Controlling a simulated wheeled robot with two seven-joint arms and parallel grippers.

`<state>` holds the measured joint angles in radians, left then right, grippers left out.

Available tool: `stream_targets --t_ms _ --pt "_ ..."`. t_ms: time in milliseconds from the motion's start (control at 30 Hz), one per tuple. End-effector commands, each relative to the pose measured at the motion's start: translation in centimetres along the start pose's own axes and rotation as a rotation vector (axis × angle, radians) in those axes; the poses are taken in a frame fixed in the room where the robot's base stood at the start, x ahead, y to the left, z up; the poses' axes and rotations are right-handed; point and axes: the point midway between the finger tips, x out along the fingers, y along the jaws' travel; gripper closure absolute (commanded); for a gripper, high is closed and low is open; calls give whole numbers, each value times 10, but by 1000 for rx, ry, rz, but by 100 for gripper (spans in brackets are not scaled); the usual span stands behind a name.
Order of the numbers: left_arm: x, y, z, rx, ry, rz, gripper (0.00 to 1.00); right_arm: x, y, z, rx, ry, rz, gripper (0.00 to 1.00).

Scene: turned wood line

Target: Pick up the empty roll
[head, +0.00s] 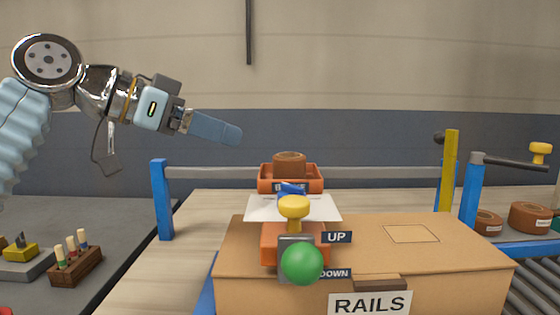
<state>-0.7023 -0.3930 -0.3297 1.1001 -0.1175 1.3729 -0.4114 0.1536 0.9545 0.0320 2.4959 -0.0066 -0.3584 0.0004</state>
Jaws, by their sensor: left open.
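A brown roll (289,163) sits in a small orange tray (263,184) behind the cardboard box; a label on the tray's front is partly hidden. Two more brown rolls, one larger (530,217) and one smaller (487,222), lie at the right with pale labels too small to read. I cannot tell which roll is the empty one. My left gripper (228,132) is in the air, up and left of the orange tray. Its blue fingers point right and slightly down, apart from every roll, with nothing visible between them. My right gripper is out of view.
A cardboard box (460,255) marked RAILS fills the front. An orange device (272,250) with a yellow knob, green ball and UP and DOWN labels stands at it. Blue posts (162,200) and a grey rail surround the bench. A wooden tool block (76,267) stands left.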

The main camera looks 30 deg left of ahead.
Motion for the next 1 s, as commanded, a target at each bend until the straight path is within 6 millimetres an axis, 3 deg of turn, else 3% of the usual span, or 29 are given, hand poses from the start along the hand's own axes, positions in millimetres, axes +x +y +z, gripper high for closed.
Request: stream_targets --t_ms 400,633,833,1000 --pt "74 0 1 0 -2 1 10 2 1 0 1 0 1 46" --pt "94 0 2 1 -2 2 10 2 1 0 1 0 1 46" --pt "127 -1 4 1 -3 3 10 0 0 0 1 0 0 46" --pt "138 -2 4 0 -1 1 10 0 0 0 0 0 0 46"
